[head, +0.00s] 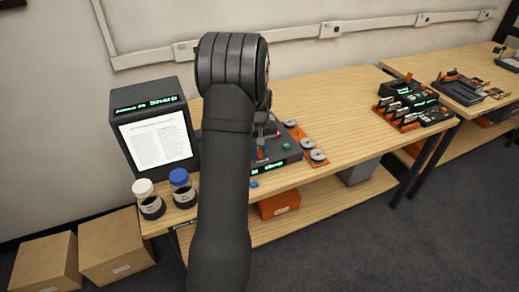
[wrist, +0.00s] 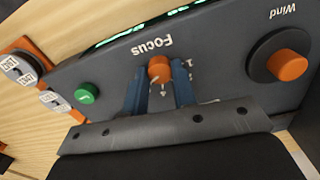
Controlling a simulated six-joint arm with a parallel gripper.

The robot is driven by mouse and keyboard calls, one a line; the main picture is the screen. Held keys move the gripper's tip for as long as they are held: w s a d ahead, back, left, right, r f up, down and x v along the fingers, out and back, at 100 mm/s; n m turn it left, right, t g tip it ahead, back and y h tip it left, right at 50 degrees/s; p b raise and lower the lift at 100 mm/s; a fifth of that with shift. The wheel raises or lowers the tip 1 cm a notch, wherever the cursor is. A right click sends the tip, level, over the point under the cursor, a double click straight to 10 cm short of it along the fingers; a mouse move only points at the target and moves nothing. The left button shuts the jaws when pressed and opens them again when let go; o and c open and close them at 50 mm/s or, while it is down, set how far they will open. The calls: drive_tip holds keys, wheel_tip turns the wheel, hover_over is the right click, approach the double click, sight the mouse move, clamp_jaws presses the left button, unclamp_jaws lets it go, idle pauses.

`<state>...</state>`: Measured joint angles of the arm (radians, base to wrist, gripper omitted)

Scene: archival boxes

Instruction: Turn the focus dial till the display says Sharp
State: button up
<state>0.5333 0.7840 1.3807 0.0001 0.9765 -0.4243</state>
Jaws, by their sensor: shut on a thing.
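The focus dial (wrist: 160,68) is a small orange knob under the upside-down word "Focus" on a dark control panel (wrist: 215,55). My gripper (wrist: 160,84) has its two blue fingers on either side of the dial, shut on it. Tick marks show beside the fingers. In the head view my arm hides most of the panel (head: 284,164). The dark reader (head: 150,92) at left has a green display strip (head: 146,104) and a lit page (head: 157,140). The strip's small text is hard to read; its last word looks like "Sharp". The panel's own green display is cut off in the wrist view.
A larger orange Wind knob (wrist: 287,64) and a green button (wrist: 86,93) flank the dial. White-capped (head: 148,198) and blue-capped (head: 182,187) jars stand before the reader. Reels (head: 318,156) lie right of the panel.

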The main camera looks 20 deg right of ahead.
drive_tip(key=shift+m, duration=0.8)
drive_tip(key=o, duration=1)
drive_tip(key=shift+r, duration=0.1)
wheel_tip(320, 180, up, 17)
wheel_tip(320, 180, down, 17)
drive_tip(key=shift+f, duration=0.15)
idle(0.7)
